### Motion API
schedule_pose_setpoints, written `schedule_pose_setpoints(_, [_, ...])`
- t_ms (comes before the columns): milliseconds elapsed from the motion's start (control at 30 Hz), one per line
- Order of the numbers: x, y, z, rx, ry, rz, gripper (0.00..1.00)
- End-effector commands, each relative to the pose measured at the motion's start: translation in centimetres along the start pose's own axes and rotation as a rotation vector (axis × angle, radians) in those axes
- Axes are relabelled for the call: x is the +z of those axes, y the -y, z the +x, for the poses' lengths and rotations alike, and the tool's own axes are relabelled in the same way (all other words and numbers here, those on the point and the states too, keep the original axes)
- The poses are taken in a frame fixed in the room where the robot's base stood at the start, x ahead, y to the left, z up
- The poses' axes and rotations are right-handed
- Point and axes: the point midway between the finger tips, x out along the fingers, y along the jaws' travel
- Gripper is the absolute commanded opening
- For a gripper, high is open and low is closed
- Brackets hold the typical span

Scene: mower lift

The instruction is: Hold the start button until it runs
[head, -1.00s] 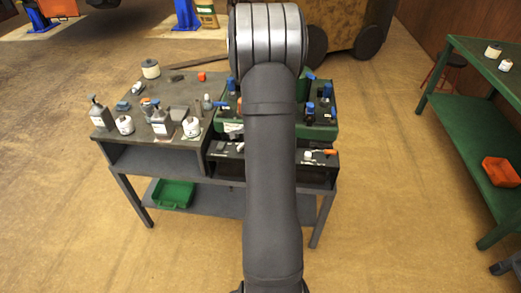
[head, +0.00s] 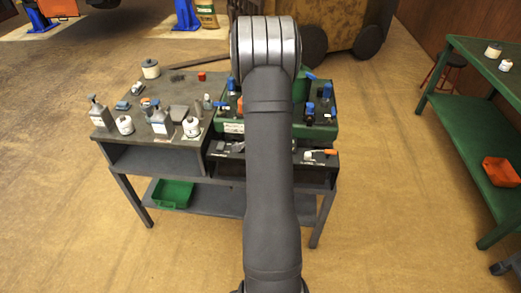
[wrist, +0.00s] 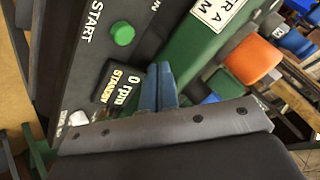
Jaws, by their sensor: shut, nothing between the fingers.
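The start button (wrist: 122,34) is a round green knob on a dark panel (wrist: 72,50) lettered START in the wrist view. A small display (wrist: 119,85) beside it reads 0 rpm STANDBY. My gripper (wrist: 160,70) has blue fingers, closed together and empty. In the picture its fingertips are close to the display and the button, apart from the button; I cannot tell their height above the panel. In the head view my arm hides the gripper and the button. The green machine (head: 318,128) stands on the right part of the grey bench.
Orange and blue parts (wrist: 251,58) stand beside the panel in the wrist view. Bottles and jars (head: 161,120) crowd the left of the bench (head: 150,158). A green bench (head: 480,140) with an orange bin stands at right. The floor between them is clear.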

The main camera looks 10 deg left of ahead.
Motion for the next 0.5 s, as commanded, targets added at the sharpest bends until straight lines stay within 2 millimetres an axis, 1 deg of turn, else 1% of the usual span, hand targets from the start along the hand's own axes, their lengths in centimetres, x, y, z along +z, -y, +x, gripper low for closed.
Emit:
schedule_pose_setpoints(33, [0.5,-0.4,0.6,0.002,0.002,0.0,0.0])
schedule_pose_setpoints(200, [1.4,-1.4,1.9,0.002,0.001,0.0,0.0])
schedule_pose_setpoints(500, [2.0,-2.0,2.8,0.0,0.0,0.001,0.0])
